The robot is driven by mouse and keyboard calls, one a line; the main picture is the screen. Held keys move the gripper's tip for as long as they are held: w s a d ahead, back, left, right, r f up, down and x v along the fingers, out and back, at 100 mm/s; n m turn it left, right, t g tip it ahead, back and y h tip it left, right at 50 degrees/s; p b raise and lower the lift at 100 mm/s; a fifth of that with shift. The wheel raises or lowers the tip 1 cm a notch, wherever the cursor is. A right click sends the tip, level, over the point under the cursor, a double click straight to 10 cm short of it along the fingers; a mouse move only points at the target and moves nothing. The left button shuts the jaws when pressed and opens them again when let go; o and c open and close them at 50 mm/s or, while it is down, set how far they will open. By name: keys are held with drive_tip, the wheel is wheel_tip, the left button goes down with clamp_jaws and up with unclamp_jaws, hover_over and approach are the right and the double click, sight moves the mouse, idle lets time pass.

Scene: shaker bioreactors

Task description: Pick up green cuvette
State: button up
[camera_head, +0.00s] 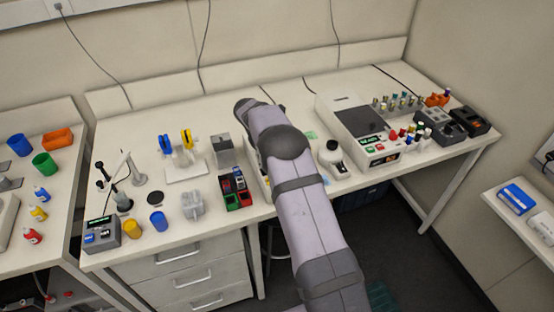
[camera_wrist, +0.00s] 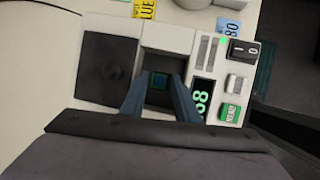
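My gripper (camera_wrist: 160,96) points down over a white instrument (camera_wrist: 108,105). Its two dark blue fingers are spread apart, one on each side of a dark square well in the instrument. A small teal-green square (camera_wrist: 159,80) shows down in the well between the fingertips; it may be the top of the green cuvette, but it is too small and dark to be sure. Gaps show between it and the fingers. In the head view my arm hides the gripper and most of this instrument.
The instrument has a black square panel, a lit display (camera_wrist: 202,99), a green button (camera_wrist: 230,113) and a black switch (camera_wrist: 243,50). A rack with red and green sections (camera_head: 237,201) stands left of my arm.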

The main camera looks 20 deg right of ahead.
drive_tip(key=c, duration=0.6)
drive_tip(key=shift+r, duration=0.15)
drive_tip(key=shift+w+r+b, duration=0.2)
drive_tip(key=shift+r+b, duration=0.15)
drive_tip(key=shift+r, duration=0.15)
wheel_tip(320, 180, up, 8)
drive_tip(key=shift+s+f+b, duration=0.1)
drive_tip(key=shift+f+b, duration=0.15)
drive_tip(key=shift+b, duration=0.9)
drive_tip(key=shift+c, duration=0.5)
drive_tip(key=shift+r, duration=0.65)
drive_tip(key=shift+r, duration=0.1)
